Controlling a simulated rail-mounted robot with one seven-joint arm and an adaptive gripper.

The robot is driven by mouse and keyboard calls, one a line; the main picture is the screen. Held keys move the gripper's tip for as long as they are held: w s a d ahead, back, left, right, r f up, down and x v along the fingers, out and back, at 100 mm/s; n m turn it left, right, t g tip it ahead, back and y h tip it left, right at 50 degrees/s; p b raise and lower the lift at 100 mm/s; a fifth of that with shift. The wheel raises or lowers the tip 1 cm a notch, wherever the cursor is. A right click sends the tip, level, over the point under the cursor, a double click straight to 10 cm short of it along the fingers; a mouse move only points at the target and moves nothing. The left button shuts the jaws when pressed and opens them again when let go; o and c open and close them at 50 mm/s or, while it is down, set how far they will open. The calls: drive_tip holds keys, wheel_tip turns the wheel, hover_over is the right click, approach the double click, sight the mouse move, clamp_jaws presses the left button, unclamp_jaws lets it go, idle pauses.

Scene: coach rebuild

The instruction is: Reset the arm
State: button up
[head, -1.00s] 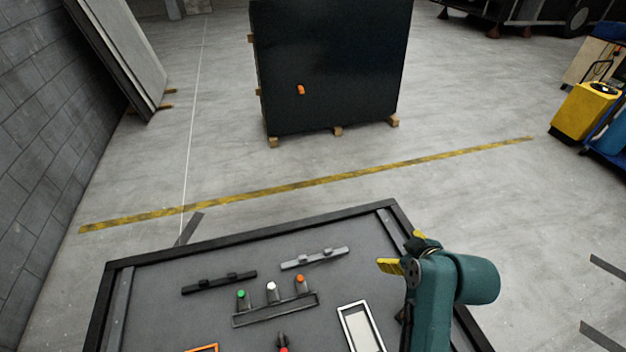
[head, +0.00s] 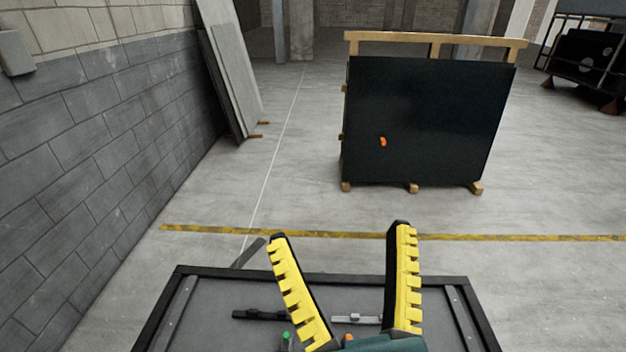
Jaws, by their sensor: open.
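My gripper (head: 340,232) is raised close to the camera at the bottom middle of the head view. Its two yellow toothed fingers with black backs point up and stand wide apart. Nothing is between them. Part of my teal arm shows below the fingers. The gripper appears in front of the grey work table (head: 220,290), which has a black raised rim, and hides part of its top.
On the table are a black bar (head: 258,315), a light grey bar (head: 345,319), a green-topped piece (head: 286,338) and a partly hidden orange top. Beyond the yellow floor line (head: 500,237) stands a dark panel (head: 430,115) on wooden blocks. A block wall is at left. The floor between is clear.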

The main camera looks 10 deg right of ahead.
wheel_tip(320, 180, up, 22)
drive_tip(key=p, duration=2)
drive_tip(key=shift+f, duration=0.2)
